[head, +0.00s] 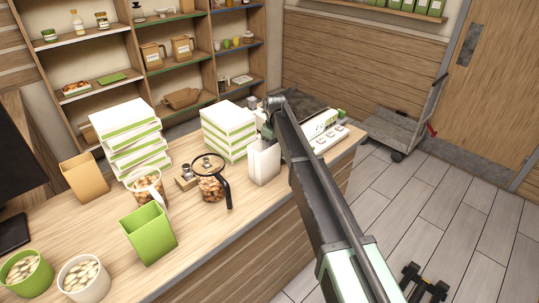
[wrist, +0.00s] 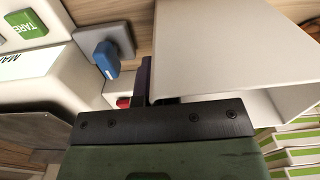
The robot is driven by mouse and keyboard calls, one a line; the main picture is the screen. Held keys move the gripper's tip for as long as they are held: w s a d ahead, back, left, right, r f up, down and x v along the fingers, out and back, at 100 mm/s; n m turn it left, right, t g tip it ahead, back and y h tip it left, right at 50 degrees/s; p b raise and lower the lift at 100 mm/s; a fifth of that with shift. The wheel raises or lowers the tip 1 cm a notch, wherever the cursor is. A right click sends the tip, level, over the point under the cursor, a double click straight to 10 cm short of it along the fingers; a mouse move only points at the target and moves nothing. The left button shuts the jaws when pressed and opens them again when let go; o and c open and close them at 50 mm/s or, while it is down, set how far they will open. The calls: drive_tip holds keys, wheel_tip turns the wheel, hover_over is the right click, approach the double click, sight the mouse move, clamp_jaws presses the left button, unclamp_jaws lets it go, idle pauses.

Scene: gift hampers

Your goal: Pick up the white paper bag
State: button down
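The white paper bag (head: 264,163) stands upright on the wooden counter, right of a stack of white and green boxes. In the head view my arm reaches over the counter to just beside the bag, and my gripper's fingers are hidden. In the wrist view the bag (wrist: 230,50) fills the upper right, close in front of my gripper (wrist: 150,82). One dark finger shows along the bag's left edge; the other finger is not clearly visible. I cannot tell whether the gripper is open or shut, or whether it touches the bag.
A white device with buttons (head: 326,134) stands close right of the bag. The box stack (head: 229,130) is close on its left. The counter's front edge is near.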

drive_tip(key=shift+r, duration=0.1)
wheel_tip(320, 180, up, 20)
drive_tip(key=p, duration=2)
drive_tip(key=shift+a, duration=0.15)
